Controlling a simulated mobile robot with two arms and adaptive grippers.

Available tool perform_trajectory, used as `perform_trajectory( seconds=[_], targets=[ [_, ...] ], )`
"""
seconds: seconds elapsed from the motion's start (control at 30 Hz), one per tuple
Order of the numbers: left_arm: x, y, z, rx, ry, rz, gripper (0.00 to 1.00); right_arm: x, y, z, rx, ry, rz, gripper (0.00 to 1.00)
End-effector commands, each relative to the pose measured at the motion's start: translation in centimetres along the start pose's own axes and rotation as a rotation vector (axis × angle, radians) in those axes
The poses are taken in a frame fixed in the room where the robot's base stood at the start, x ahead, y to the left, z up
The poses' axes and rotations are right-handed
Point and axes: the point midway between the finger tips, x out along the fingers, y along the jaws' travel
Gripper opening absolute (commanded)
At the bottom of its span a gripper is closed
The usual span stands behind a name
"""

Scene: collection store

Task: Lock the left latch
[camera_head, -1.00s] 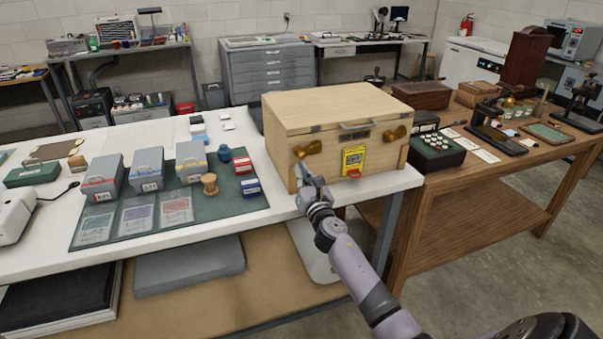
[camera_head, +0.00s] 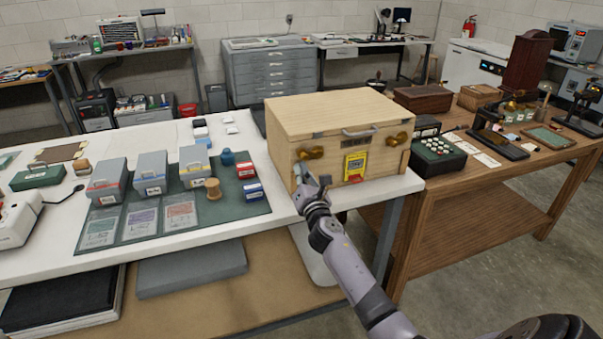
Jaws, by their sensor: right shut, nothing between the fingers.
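A pale wooden case (camera_head: 335,108) with a closed lid stands on the white table. The left latch (camera_head: 311,153), a brass piece, lies roughly level on the left of its front face. The right latch (camera_head: 397,139) is a similar brass piece, tilted a little. A yellow label panel (camera_head: 355,165) with a red part at its bottom sits between them. My right gripper (camera_head: 308,177) is shut and empty, just below the left latch near the case's lower left front. I cannot tell whether it touches the case. My left gripper is out of view.
Grey card boxes (camera_head: 153,173), a wooden spool (camera_head: 213,189) and small red and blue boxes (camera_head: 251,192) stand on a green mat left of the case. A wooden table (camera_head: 480,185) with a dark button box (camera_head: 437,150) is at right.

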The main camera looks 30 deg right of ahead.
Motion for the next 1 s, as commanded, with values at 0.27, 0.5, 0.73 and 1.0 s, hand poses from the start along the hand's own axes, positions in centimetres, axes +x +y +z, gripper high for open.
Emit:
perform_trajectory(
  seconds=[0.27, 0.5, 0.73, 1.0],
  targets=[
    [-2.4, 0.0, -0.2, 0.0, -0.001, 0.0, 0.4, 0.3, 1.4, 2.1, 0.259, -0.002, -0.035, 0.0],
    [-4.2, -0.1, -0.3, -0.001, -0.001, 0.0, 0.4, 0.5, 1.9, 3.7, 0.485, -0.001, -0.067, 0.0],
    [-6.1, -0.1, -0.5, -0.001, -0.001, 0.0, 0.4, 0.7, 2.1, 5.4, 0.701, -0.002, -0.097, 0.0],
    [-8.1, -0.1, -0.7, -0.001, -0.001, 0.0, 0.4, 1.0, 1.8, 7.0, 0.94, -0.001, -0.131, 0.0]
  ],
)
